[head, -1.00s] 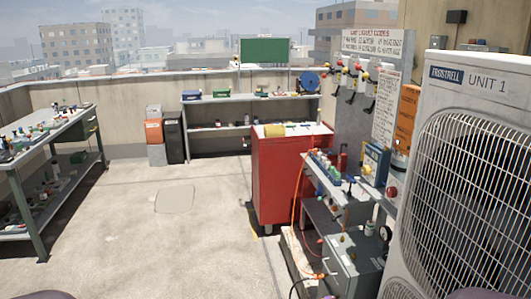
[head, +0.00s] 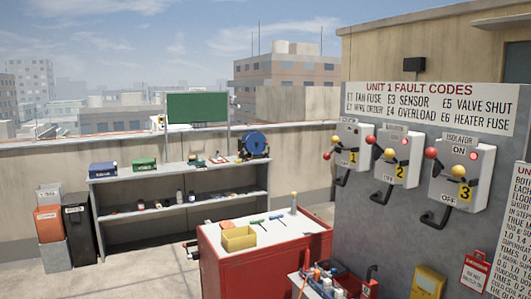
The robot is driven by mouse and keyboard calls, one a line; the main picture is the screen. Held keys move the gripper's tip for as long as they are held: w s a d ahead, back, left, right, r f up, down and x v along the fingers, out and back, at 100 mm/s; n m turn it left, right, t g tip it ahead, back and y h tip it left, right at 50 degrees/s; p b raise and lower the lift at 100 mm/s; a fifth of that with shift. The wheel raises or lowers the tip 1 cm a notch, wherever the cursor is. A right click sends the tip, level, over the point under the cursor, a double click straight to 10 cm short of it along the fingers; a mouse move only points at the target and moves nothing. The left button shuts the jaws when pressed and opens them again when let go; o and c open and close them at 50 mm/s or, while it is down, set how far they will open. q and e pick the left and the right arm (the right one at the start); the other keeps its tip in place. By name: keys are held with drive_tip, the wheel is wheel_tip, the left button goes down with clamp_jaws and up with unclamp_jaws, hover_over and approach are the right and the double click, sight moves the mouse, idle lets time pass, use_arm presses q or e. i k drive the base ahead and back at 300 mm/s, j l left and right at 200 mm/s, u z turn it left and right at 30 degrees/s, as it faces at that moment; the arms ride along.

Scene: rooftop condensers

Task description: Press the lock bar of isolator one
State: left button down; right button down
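Isolator one (head: 355,134) is a pale grey box with a yellow "1" plate, leftmost of three on the grey panel at the right of the head view. Small red and yellow balls show at its left side. A black hooked bar (head: 342,178) hangs below it; I cannot tell whether this is its lock bar. Isolator two (head: 400,146) and isolator three (head: 470,158) hang to its right with similar balls and black bars. Isolator three's "ON" and "OFF" marks are readable. Neither of my grippers is in view.
A red cabinet (head: 270,262) with a yellow bin (head: 238,238) stands in front, left of the panel. A cluttered bench top (head: 325,285) lies below the panel. A grey shelf (head: 185,180) stands along the back wall. A fault-code sign (head: 430,105) hangs above the isolators.

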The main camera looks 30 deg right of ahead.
sight(334, 139)
drive_tip(key=i+z, duration=0.15)
drive_tip(key=i, duration=0.3)
drive_tip(key=i+j+z, duration=0.15)
drive_tip(key=i, duration=0.35)
drive_tip(key=i+j+z, duration=0.15)
drive_tip(key=i, duration=0.3)
drive_tip(key=i+l+z, duration=0.1)
drive_tip(key=i+z, duration=0.15)
drive_tip(key=z, duration=0.2)
drive_tip(key=i+z, duration=0.55)
drive_tip(key=z, duration=0.3)
drive_tip(key=i+j+z, duration=0.25)
drive_tip(key=z, duration=0.2)
drive_tip(key=i+j+z, duration=0.25)
drive_tip(key=z, duration=0.15)
